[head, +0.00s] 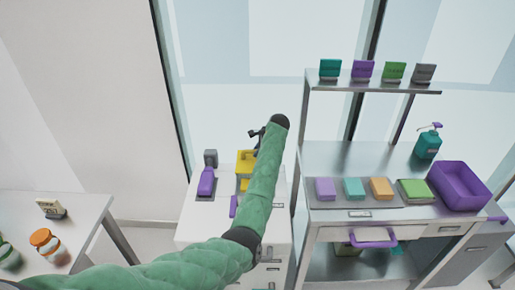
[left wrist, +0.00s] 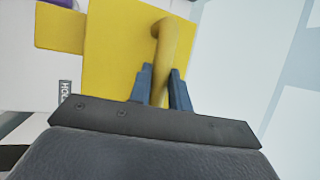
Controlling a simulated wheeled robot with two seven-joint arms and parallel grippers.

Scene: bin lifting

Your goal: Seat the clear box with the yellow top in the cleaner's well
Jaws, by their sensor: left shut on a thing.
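The yellow top (head: 245,156) shows above the white cabinet in the head view, partly hidden behind my left arm. In the left wrist view the yellow top (left wrist: 112,60) fills much of the upper picture, with a rounded yellow handle (left wrist: 165,45) rising from it. My left gripper (left wrist: 162,88) is shut on this handle, a finger on each side. In the head view the left gripper (head: 257,133) is small and dark, by the top's far edge. The box's clear walls cannot be made out. I cannot clearly identify the cleaner or its well. My right gripper is out of view.
A purple and grey device (head: 206,181) stands on the white cabinet (head: 195,222), left of the yellow top. A metal bench (head: 345,158) at right holds colored blocks, a purple bin (head: 459,186) and a teal pump bottle (head: 428,144). Jars stand on the left table (head: 82,211).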

